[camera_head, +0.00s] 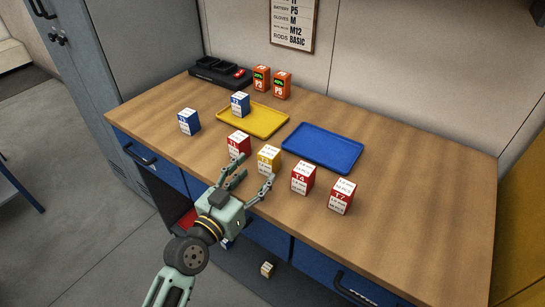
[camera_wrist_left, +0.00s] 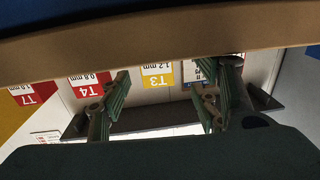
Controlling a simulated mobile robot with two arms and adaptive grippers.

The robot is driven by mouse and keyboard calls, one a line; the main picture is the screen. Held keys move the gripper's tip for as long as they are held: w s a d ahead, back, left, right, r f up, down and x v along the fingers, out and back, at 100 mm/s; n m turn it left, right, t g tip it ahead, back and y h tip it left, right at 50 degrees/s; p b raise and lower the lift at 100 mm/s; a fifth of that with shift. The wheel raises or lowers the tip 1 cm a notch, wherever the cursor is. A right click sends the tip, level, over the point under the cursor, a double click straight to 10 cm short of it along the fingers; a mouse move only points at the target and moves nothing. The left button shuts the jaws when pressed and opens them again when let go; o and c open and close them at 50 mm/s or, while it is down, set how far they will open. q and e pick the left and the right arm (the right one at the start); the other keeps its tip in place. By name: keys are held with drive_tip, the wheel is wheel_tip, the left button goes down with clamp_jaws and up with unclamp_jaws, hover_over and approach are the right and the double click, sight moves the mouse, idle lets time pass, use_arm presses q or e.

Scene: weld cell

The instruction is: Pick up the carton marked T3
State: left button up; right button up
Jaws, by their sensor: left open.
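The T3 carton is yellow and white (camera_head: 269,160) and stands upright on the wooden bench near its front edge. My left gripper (camera_head: 254,178) is open and empty at the front edge of the bench, just in front of the T3 carton. Its fingers (camera_wrist_left: 160,95) are spread and apart from the carton in the left wrist view. My right gripper is not in view.
A red carton (camera_head: 239,145) stands left of T3; red T4 (camera_head: 303,178) and T7 (camera_head: 341,196) cartons stand right. Behind are a blue tray (camera_head: 322,148) and a yellow tray (camera_head: 265,123) bearing a blue carton (camera_head: 240,104). A small carton (camera_head: 267,269) lies below the bench.

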sight(265, 163)
use_arm(q)
drive_tip(key=shift+w+d+r, duration=0.15)
drive_tip(key=shift+w+d, duration=0.15)
drive_tip(key=shift+w, duration=0.15)
drive_tip(key=p+x, duration=0.1)
drive_tip(key=x, duration=0.4)
drive_tip(key=shift+d+r, duration=0.15)
drive_tip(key=shift+d, duration=0.15)
drive_tip(key=shift+w+d, duration=0.1)
drive_tip(key=shift+w, duration=0.15)
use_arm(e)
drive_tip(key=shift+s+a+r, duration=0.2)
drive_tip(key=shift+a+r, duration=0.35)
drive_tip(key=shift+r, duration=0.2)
use_arm(q)
drive_tip(key=shift+c, duration=0.4)
drive_tip(key=c, duration=1.2)
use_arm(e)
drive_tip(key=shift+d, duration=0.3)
use_arm(q)
drive_tip(key=shift+p, duration=0.3)
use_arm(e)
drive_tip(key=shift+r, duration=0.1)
